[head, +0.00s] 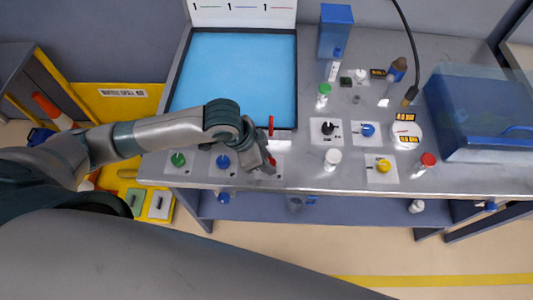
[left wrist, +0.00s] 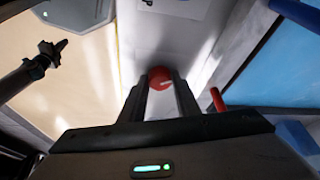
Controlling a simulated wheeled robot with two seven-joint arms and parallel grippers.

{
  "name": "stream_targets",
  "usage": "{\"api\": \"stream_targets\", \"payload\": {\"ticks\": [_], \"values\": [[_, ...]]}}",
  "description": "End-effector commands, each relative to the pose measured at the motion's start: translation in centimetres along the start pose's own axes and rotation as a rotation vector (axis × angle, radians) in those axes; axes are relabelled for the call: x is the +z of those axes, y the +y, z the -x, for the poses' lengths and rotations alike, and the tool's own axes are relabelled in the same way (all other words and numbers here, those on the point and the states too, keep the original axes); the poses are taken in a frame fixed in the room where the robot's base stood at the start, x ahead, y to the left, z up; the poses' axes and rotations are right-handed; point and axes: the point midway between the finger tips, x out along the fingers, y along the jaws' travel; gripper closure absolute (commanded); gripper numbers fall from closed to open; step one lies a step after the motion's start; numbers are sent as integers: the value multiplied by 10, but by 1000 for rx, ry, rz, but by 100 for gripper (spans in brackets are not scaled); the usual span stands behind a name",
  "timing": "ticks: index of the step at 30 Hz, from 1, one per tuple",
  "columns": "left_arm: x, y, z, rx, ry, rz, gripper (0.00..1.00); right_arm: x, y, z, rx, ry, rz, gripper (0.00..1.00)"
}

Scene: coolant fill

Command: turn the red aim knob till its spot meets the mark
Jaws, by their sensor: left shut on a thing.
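The red aim knob (left wrist: 160,76) sits between the two fingers of my left gripper (left wrist: 160,98) in the left wrist view, with a pale line on its face. In the head view my left gripper (head: 270,164) is over the front edge of the bench and mostly hides the red knob (head: 273,162). The gripper is shut on the knob. A red upright peg (head: 271,125) stands just behind it, at the front rim of the blue panel (head: 240,75). The spot and its mark cannot be made out clearly.
A blue knob (head: 222,161) and a green knob (head: 178,159) are left of the gripper. A black knob (head: 327,128), another blue knob (head: 367,129), a yellow knob (head: 383,166) and a white-capped vial (head: 332,159) stand to the right. A blue translucent box (head: 480,115) fills the right end.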

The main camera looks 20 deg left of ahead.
Motion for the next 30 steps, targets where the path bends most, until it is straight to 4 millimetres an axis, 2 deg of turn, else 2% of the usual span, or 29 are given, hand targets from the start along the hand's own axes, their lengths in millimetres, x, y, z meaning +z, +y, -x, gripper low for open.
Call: {"api": "stream_targets", "payload": {"ticks": [13, 14, 16, 30], "values": [[-2, -1, 1, -11, 4, 19, 93, 0, 1, 4, 1, 0, 0, 100], [-2, -1, 1, -11, 4, 19, 69, 0, 1, 4, 1, 0, 0, 100], [-2, -1, 1, -11, 4, 19, 52, 0, 2, 4, 2, 0, 0, 100], [-1, 0, 5, -9, 3, 18, 52, 1, 2, 2, 2, -1, 1, 100]]}}
